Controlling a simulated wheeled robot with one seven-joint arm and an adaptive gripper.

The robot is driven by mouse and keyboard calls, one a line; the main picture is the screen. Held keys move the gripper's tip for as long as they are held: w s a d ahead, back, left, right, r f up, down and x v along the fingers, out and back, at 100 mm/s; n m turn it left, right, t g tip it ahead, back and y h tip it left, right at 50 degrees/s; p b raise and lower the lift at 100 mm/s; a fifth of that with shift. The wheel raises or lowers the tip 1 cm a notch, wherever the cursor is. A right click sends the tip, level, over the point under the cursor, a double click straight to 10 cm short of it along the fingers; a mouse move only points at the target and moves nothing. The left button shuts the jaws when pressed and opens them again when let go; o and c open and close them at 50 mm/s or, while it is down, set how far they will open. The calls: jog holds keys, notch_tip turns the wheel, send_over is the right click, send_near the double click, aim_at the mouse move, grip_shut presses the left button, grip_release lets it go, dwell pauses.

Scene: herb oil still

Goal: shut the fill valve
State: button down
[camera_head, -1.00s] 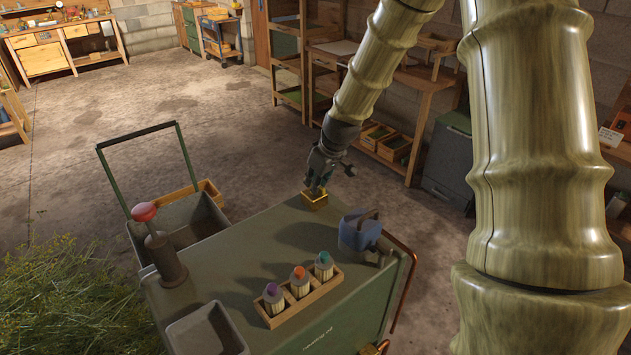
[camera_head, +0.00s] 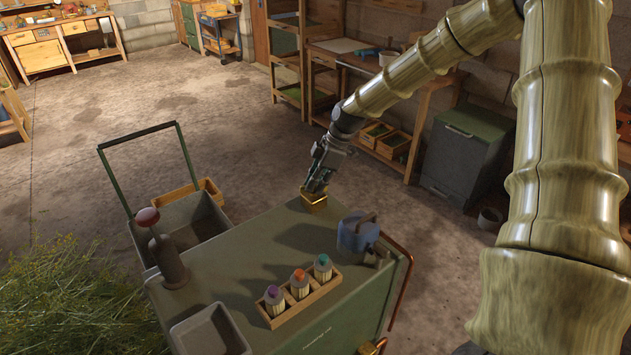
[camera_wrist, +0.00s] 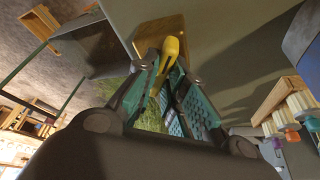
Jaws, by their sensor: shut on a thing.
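A square brass valve body (camera_head: 314,202) stands at the far corner of the green cart top (camera_head: 240,250). In the wrist view the brass body (camera_wrist: 150,30) carries a yellow lever (camera_wrist: 172,50). My gripper (camera_head: 318,186) is at this valve from above, tilted. In the wrist view my gripper's green-padded fingers (camera_wrist: 178,92) are shut on the yellow lever, one finger on each side. The fingers hide the lever's lower part. Another brass fitting (camera_head: 372,347) shows at the lower front of the cart, partly cut off.
On the cart stand a blue can (camera_head: 358,232), a wooden rack (camera_head: 318,296) with three bottles, a grey tray (camera_head: 210,332) and a red-knobbed post (camera_head: 168,262). A copper pipe (camera_head: 404,290) runs down its right edge. A handcart (camera_head: 180,228) stands beside it. Cut herbs (camera_head: 70,300) lie at left.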

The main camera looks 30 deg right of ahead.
jog(key=n+g, duration=0.1)
jog(key=n, duration=0.2)
jog(key=n+g, duration=0.1)
jog(key=n, duration=0.2)
jog(key=shift+w+d+n, duration=0.1)
jog(key=shift+w+n, duration=0.1)
jog(key=shift+n, duration=0.1)
jog(key=shift+g, duration=0.3)
jog(key=c, duration=1.5)
grip_release()
jog(key=v, duration=1.2)
jog(key=shift+d+f, duration=0.1)
jog(key=shift+d, duration=0.15)
jog(key=shift+y+p, duration=0.3)
